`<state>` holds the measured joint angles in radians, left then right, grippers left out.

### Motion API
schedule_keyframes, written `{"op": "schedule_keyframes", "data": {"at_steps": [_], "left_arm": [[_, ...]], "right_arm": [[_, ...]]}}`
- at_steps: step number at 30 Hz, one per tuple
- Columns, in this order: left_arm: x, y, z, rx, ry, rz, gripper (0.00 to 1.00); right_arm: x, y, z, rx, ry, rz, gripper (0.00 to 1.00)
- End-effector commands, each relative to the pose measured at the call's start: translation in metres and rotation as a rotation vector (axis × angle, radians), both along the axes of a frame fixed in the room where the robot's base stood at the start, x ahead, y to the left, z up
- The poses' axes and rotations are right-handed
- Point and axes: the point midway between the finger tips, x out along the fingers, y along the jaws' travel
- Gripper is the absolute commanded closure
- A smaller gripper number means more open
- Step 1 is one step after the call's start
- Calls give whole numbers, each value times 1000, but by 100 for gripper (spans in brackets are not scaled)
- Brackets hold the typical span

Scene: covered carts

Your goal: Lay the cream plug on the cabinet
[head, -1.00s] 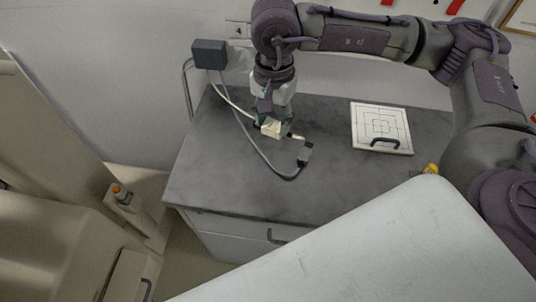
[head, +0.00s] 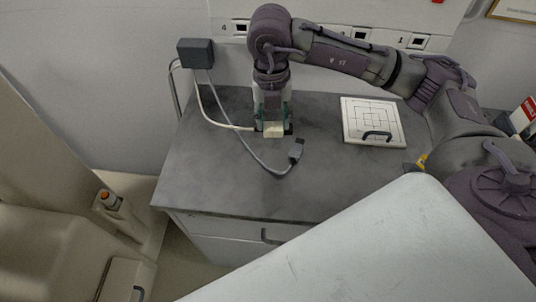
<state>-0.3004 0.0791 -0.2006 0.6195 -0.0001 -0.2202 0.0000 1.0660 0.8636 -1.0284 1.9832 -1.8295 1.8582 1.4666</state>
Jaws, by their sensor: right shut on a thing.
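The cream plug (head: 273,129) is between the fingertips of my right gripper (head: 273,125), which points down over the grey cabinet top (head: 215,172). The gripper is shut on the plug. The cream cable (head: 207,115) runs from the plug's left side back toward the wall. The plug is at or just above the cabinet top; I cannot tell if it touches. My left gripper is not in view.
A grey connector (head: 296,150) on a grey cable lies right of the plug. A dark grey box (head: 196,53) is at the back left. A white board with a grid and handle (head: 358,109) lies at right. Wall sockets (head: 359,34) are behind. The cabinet's front left is clear.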

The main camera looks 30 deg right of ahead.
Motion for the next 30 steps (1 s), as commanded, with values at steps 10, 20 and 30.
{"op": "schedule_keyframes", "data": {"at_steps": [10,20,30], "left_arm": [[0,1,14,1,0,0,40],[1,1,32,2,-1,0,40],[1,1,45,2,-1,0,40]], "right_arm": [[25,29,-21,0,1,-117,89],[70,77,-63,-3,0,-117,89],[77,85,-95,-3,2,-117,89]]}}
